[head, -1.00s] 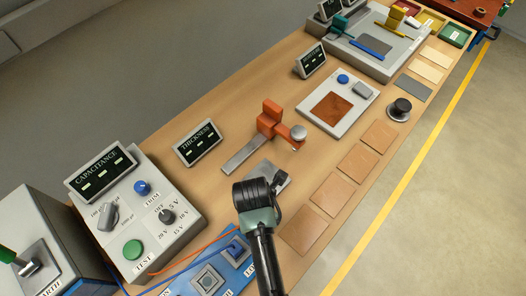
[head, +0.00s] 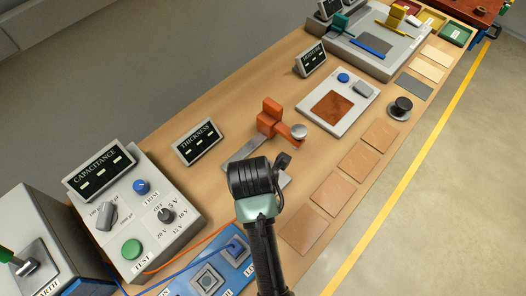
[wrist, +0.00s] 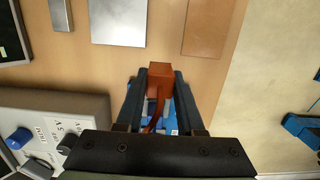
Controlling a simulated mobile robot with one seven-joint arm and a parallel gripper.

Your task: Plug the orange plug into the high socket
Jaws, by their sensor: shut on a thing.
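My gripper (wrist: 160,78) is shut on the orange plug (wrist: 160,72), a small block with its orange cable running back between the fingers in the wrist view. In the head view my arm hides the gripper and plug; the orange cable (head: 205,240) runs toward them from the capacitance box. The blue socket panel (head: 221,289) lies at the bottom of the head view, partly covered by my arm. A grey square socket (head: 207,280) on it looks empty; its label is unreadable. A blue plug (head: 236,245) sits at another socket. Part of the panel shows behind the fingers in the wrist view (wrist: 184,115).
The capacitance box (head: 150,215) with knobs and a green button stands left of the panel. The thickness display (head: 197,143) and an orange-armed gauge (head: 270,118) stand beyond my arm. Tan sheets (head: 304,230) line the right edge. The bench between displays and gauge is clear.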

